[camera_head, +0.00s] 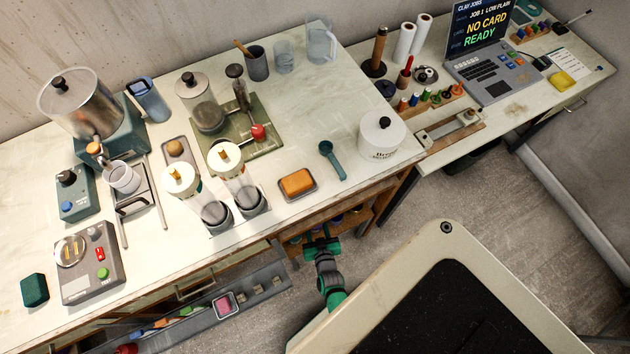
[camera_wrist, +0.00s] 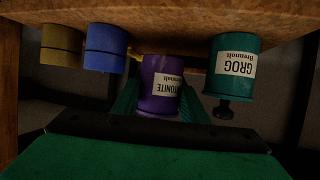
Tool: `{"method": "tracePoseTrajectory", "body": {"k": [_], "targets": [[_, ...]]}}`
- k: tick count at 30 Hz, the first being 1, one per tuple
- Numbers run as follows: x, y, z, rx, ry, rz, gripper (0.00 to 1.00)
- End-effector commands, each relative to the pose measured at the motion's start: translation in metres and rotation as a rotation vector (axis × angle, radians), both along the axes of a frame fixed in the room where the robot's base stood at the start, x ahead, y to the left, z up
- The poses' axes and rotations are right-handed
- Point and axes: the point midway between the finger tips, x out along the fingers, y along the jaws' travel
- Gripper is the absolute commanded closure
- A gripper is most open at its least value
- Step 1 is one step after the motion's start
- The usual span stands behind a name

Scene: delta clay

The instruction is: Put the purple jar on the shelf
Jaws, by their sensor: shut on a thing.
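The purple jar (camera_wrist: 160,88) has a white label that reads upside down in the wrist view, so that picture is inverted. My gripper (camera_wrist: 160,102) has its green fingers on both sides of the jar and is shut on it. The jar's base is near the wooden shelf board (camera_wrist: 180,20), and I cannot tell whether it touches. In the head view my gripper (camera_head: 322,245) reaches in below the front edge of the workbench. That edge and the arm hide the jar there, and most of the shelf (camera_head: 350,213).
In the wrist view a green GROG jar (camera_wrist: 230,85) stands to the right of the purple jar. A blue jar (camera_wrist: 105,45) and an olive-yellow jar (camera_wrist: 62,45) stand to the left. A low trough (camera_head: 195,325) with tools runs below the bench front, left of my arm.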

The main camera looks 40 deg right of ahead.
Motion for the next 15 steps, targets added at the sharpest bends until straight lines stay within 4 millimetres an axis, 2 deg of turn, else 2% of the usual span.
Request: {"method": "tracePoseTrajectory", "body": {"k": [7, 15], "targets": [[0.001, 0.000, -0.027, 0.001, 0.001, 0.001, 0.86], [0.000, -0.001, -0.032, 0.000, -0.001, -0.002, 0.86]]}}
